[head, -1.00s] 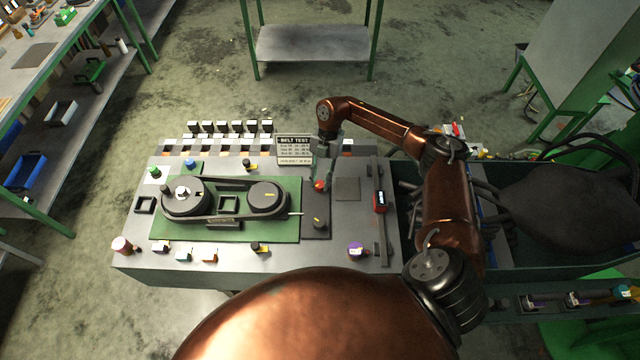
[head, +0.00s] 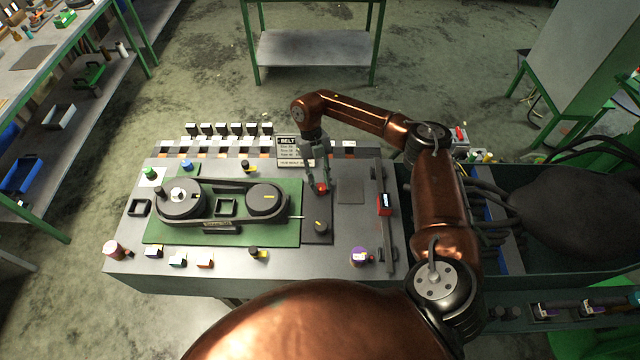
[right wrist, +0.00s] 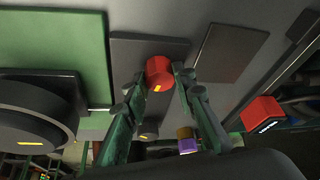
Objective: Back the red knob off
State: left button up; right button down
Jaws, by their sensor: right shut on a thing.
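The red knob (head: 321,188) sits at the far end of the dark plate (head: 318,238), to the right of the green belt board (head: 160,232). My right gripper (head: 319,186) reaches down to it from the far side and is shut on it. In the right wrist view the red knob (right wrist: 159,71), with a yellow mark on its side, lies between the two fingertips (right wrist: 160,76). A black knob with a yellow mark (head: 320,227) stands on the same plate, nearer to me. My left gripper is not in view.
Two black pulleys with a belt (head: 222,184) stand on the green board. A sign (head: 294,152) stands just behind my right gripper. A red block on a rail (head: 384,204) and a purple-topped piece (head: 358,256) are to the right.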

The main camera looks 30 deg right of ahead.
jog(key=shift+w+r+n, duration=0.15)
jog(key=shift+n, duration=0.15)
jog(key=c, duration=2)
grip_release()
jog(key=o, duration=0.4)
jog(key=v, duration=1.1)
jog(key=shift+r, duration=0.4)
jog(key=shift+w+a, duration=0.1)
